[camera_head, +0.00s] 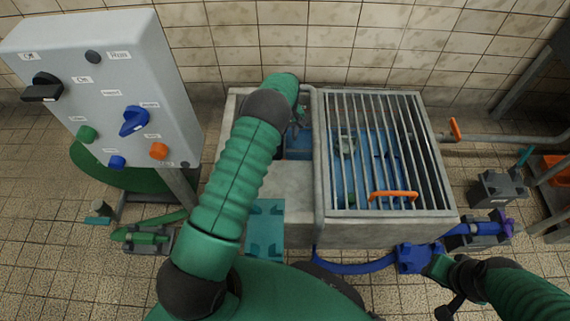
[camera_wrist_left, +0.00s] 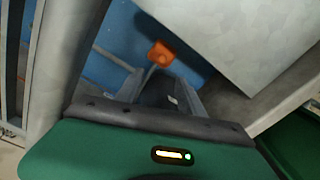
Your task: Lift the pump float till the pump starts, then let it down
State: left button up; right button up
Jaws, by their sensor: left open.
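An orange piece (camera_wrist_left: 160,53), which looks like the pump float, shows in the left wrist view against the blue inside of the pit. It is just beyond my left gripper (camera_wrist_left: 160,84), which is open; I cannot tell whether they touch. In the head view my left arm reaches over the pit's uncovered opening (camera_head: 298,146), and my left gripper (camera_head: 299,116) is small and partly hidden by the wrist there. The float cannot be made out in the head view. My right gripper (camera_head: 450,302) is low at the right, and its jaws are unclear.
A metal grate (camera_head: 375,125) with an orange handle (camera_head: 393,194) covers the right part of the pit. A grey control box (camera_head: 110,85) with several knobs stands at the left. Blue pipework (camera_head: 420,258) runs in front of the pit. A tiled wall (camera_head: 350,45) closes the back.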

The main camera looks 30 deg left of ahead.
pick_arm(q)
jog(key=f+b, duration=0.1)
jog(key=f, duration=0.2)
jog(key=a+f+b, duration=0.1)
jog(key=f+b, duration=0.1)
jog(key=f, duration=0.2)
jog(key=f+b, duration=0.2)
jog(key=f, duration=0.2)
jog(key=shift+s+a+f, duration=0.15)
jog(key=shift+a+f, duration=0.1)
jog(key=f+b, duration=0.2)
jog(key=f, duration=0.1)
jog(key=shift+d, duration=0.2)
jog(key=shift+d+f+b, duration=0.2)
jog(key=shift+f+b, duration=0.15)
jog(key=shift+b, duration=0.2)
jog(key=shift+a+f, duration=0.1)
jog(key=shift+a, duration=0.1)
grip_shut()
pick_arm(e)
jog(key=s+x, duration=0.2)
jog(key=x, duration=0.6)
jog(key=shift+a+f, duration=0.35)
jog(key=shift+f, duration=0.2)
jog(key=shift+w, duration=0.1)
